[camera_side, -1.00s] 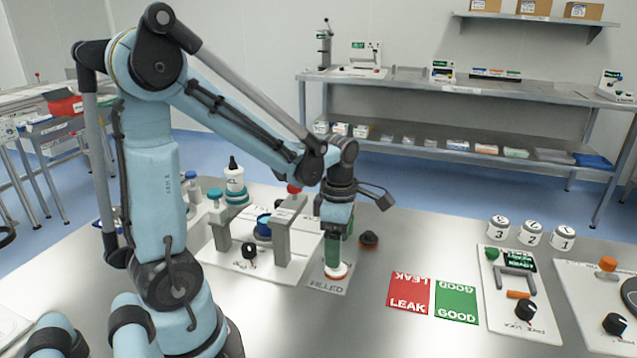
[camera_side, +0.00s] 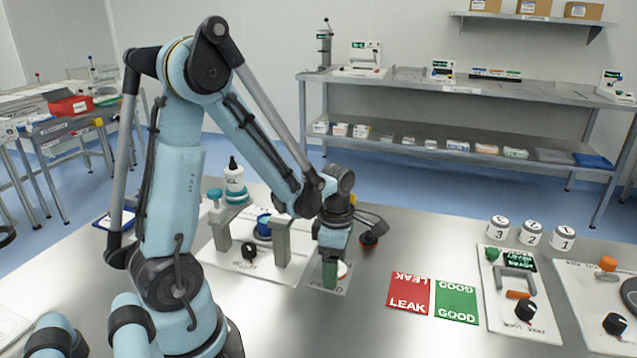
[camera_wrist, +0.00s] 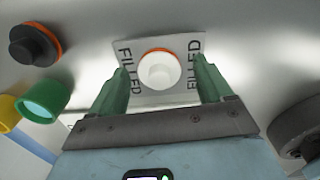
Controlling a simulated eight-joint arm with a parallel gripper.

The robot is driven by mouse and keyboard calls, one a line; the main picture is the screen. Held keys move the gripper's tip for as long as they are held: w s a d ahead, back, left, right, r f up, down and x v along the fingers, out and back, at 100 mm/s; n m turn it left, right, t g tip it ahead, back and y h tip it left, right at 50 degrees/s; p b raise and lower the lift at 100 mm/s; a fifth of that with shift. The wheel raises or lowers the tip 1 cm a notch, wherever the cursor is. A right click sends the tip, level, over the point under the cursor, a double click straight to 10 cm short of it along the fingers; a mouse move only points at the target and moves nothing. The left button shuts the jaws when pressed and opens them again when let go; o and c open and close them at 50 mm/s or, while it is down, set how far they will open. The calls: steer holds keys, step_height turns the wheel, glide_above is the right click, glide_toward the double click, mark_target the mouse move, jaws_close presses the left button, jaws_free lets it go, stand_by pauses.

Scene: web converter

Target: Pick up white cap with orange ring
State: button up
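The white cap with an orange ring (camera_wrist: 158,70) sits on the plate marked FILLED (camera_wrist: 130,50). In the side view the cap (camera_side: 342,268) is partly hidden behind my gripper (camera_side: 330,275). In the wrist view my gripper (camera_wrist: 160,82) is open, its two green fingers apart on either side of the cap's near edge. The cap shows between the fingertips and a little beyond them. Whether a finger touches it I cannot tell.
A black cap with an orange ring (camera_wrist: 34,44) lies left of the plate in the wrist view. Red LEAK (camera_side: 408,293) and green GOOD (camera_side: 457,301) squares lie to the right in the side view. A grey bracket fixture (camera_side: 282,240) stands close on the left.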

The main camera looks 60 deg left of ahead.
steer(key=c, duration=1.1)
steer(key=shift+o, duration=0.2)
steer(key=shift+r, duration=0.15)
